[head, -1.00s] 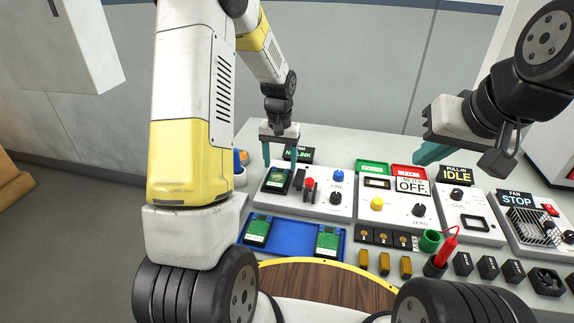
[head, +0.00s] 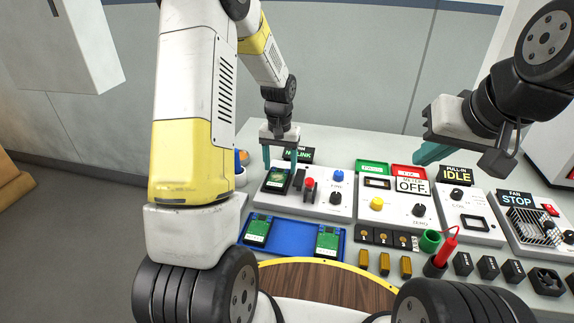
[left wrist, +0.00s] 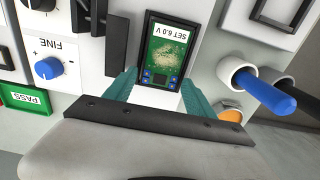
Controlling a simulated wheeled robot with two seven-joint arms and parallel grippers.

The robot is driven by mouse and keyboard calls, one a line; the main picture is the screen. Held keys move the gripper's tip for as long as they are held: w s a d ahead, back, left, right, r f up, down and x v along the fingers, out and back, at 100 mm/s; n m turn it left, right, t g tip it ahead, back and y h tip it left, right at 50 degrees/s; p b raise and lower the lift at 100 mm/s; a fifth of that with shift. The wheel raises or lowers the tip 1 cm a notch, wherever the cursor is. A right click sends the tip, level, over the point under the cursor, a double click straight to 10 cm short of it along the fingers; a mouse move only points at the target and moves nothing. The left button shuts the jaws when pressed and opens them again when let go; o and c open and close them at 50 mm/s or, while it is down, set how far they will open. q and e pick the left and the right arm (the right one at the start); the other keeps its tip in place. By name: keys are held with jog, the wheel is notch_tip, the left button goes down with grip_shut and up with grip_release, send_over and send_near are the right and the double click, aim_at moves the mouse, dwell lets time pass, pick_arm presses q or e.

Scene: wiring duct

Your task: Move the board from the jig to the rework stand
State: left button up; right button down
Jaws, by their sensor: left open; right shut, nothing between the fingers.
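A green board (head: 277,179) in a dark frame sits in the jig (head: 265,188) at the left end of the white panel. It also shows in the left wrist view (left wrist: 166,52), with a label reading "SET 6.0 V". My left gripper (head: 280,160) points down at the board's far end. Its teal fingers (left wrist: 160,88) are apart, one toward each side of the board's near end in the wrist view, with nothing held. My right gripper (head: 428,153) is shut and empty, raised above the back of the bench at right. I cannot tell which thing is the rework stand.
A blue tray (head: 289,238) with two green boards lies in front of the jig.

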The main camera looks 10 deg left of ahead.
aim_at(280, 170)
pick_arm(q)
jog(key=shift+f, duration=0.4)
jog(key=shift+c, duration=0.2)
dwell(0.4)
jog(key=c, duration=1)
jog(key=shift+r, duration=2.1)
jog(key=shift+r, duration=1.45)
